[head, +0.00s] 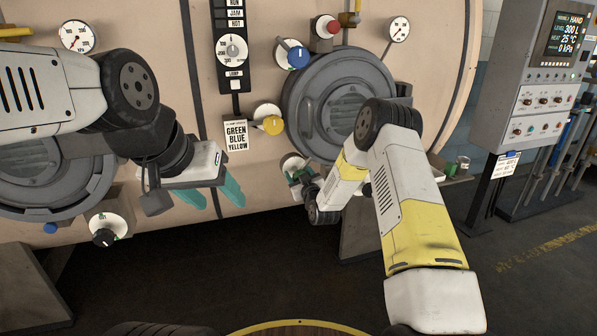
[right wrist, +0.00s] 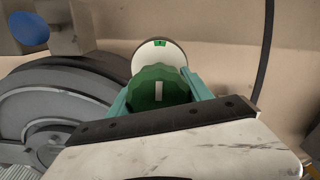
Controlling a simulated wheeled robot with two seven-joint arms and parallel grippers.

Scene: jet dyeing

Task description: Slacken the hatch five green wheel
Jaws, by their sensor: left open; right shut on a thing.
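The green wheel (right wrist: 150,86) fills the middle of the right wrist view, with a pale bar mark on its face. A white round dial (right wrist: 158,52) with a small green mark sits behind it. My right gripper (right wrist: 160,92) is shut on the green wheel, one teal finger on each side. In the head view, my right gripper (head: 302,180) is at the lower left of the grey round hatch (head: 340,100), and its wrist hides much of the wheel. My left gripper (head: 214,200) is open and empty, in front of the tank below the sign.
A blue knob (head: 297,56) and a yellow knob (head: 272,124) sit left of the hatch, above the green wheel. A sign (head: 236,134) reads GREEN BLUE YELLOW. A control cabinet (head: 530,90) stands at the right.

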